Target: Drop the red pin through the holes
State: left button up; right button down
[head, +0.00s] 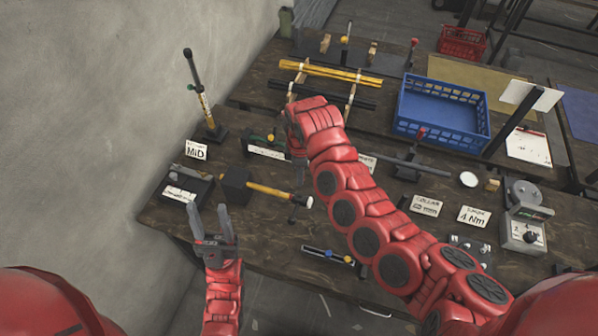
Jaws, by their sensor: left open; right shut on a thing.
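My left gripper (208,208) is open and empty, its two grey fingers pointing up the picture above the front left part of the bench. My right arm reaches across the middle of the bench, and its gripper (297,150) points down beside a green and black tool (262,140) with a white label in front. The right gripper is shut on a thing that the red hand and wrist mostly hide. I cannot make out the red pin or the holes clearly.
A tall rod on a stand (205,105) rises at the left by the wall. A blue crate (440,108) stands at the back right. Labelled cards and a scale (522,235) stand right.

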jog(key=shift+a+f, duration=0.15)
jog(key=shift+f, duration=0.15)
jog(key=shift+f+b, duration=1.2)
jog(key=shift+f, duration=1.4)
jog(key=shift+p, duration=0.6)
jog(key=shift+f+b, duration=1.2)
jog(key=shift+f, duration=0.9)
jog(key=c, duration=0.6)
grip_release()
jog(key=shift+c, duration=0.2)
jog(key=shift+r, duration=0.1)
